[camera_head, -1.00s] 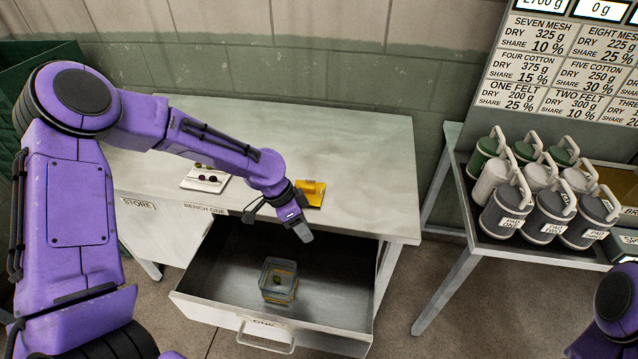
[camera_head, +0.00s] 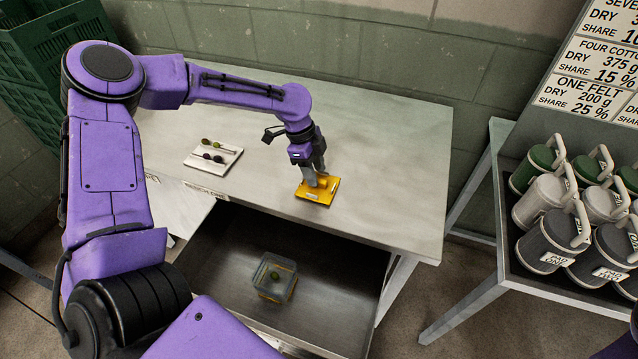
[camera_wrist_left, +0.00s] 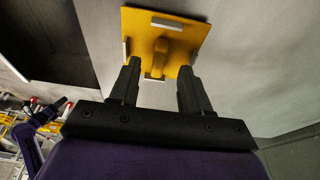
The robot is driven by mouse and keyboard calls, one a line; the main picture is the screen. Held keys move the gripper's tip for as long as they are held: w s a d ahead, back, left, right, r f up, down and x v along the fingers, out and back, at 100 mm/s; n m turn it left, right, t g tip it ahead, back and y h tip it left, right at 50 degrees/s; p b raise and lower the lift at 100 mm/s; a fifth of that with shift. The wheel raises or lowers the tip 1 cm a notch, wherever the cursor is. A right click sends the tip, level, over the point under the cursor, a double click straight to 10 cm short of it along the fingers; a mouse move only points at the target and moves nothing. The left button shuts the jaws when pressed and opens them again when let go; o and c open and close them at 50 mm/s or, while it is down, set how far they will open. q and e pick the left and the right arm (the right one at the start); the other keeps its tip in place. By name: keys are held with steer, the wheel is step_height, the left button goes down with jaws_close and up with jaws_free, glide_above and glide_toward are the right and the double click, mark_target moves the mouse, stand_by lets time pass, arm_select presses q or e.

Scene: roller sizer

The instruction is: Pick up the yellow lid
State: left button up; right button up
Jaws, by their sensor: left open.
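The yellow lid (camera_head: 318,191) lies on the bench top near its front edge, a flat square plate with a raised handle. It also shows in the left wrist view (camera_wrist_left: 187,32). My left gripper (camera_head: 318,180) is just above the lid with its fingers pointing down at the handle. In the left wrist view the two fingers (camera_wrist_left: 157,75) are apart, one on each side of the handle (camera_wrist_left: 157,60). I cannot tell whether they touch the lid. Of my right arm only a purple part shows at the lower right edge, and its gripper is out of view.
A drawer (camera_head: 222,262) stands open below the bench (camera_head: 400,150), with a clear container (camera_head: 274,278) in it holding a small green thing. A white tray (camera_head: 213,158) with small dark and green balls lies left of the lid. Several canisters (camera_head: 551,202) stand on the right table.

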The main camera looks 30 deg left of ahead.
arm_select(q)
steer(key=shift+x, duration=1.2)
jaws_close()
steer(key=shift+r, duration=0.15)
